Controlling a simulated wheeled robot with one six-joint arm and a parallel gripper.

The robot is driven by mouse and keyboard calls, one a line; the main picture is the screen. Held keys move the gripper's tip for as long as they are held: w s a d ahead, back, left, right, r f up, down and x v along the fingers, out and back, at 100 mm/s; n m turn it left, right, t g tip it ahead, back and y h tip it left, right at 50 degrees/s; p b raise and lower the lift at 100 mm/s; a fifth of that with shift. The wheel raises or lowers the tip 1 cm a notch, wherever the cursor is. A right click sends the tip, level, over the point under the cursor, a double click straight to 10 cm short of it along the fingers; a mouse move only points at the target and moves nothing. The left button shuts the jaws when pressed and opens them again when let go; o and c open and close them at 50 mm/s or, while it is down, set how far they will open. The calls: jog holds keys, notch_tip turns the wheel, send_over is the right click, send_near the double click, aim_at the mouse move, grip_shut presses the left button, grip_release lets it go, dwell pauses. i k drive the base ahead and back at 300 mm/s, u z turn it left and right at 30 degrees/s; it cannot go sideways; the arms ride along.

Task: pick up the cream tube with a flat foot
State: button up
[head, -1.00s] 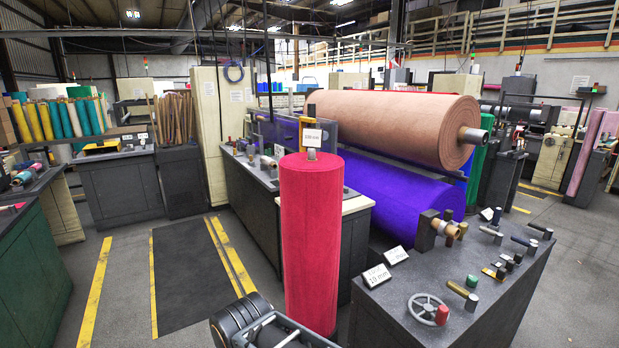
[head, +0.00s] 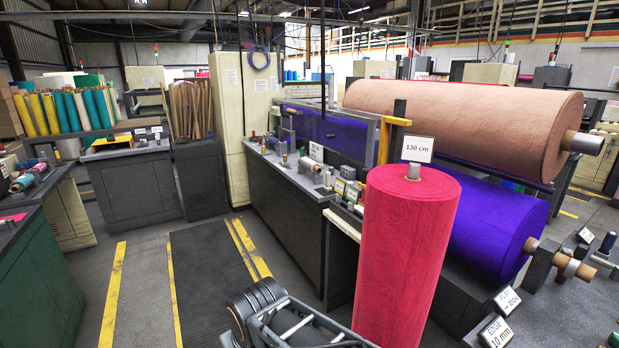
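I cannot make out for certain a cream tube with a flat foot. Small upright pieces stand on the long dark bench (head: 282,208) left of the red felt roll; one pale upright piece (head: 283,153) is near its far end, too small to tell its foot. Several small pale jars or boxes (head: 346,189) stand at the near end, partly behind the roll. Part of my arm shows at the bottom centre. My gripper itself is not in view.
The tall red roll (head: 405,260), with a "130 cm" card (head: 419,148), stands close in front of the bench. Big tan (head: 460,125) and purple (head: 490,228) rolls lie behind. Another bench (head: 545,310) is at lower right. Floor with a dark mat (head: 208,275) is clear at left.

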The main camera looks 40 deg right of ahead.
aim_at(327, 188)
jog(key=i, duration=1.15)
jog(key=z, duration=1.3)
jog(key=i, duration=1.65)
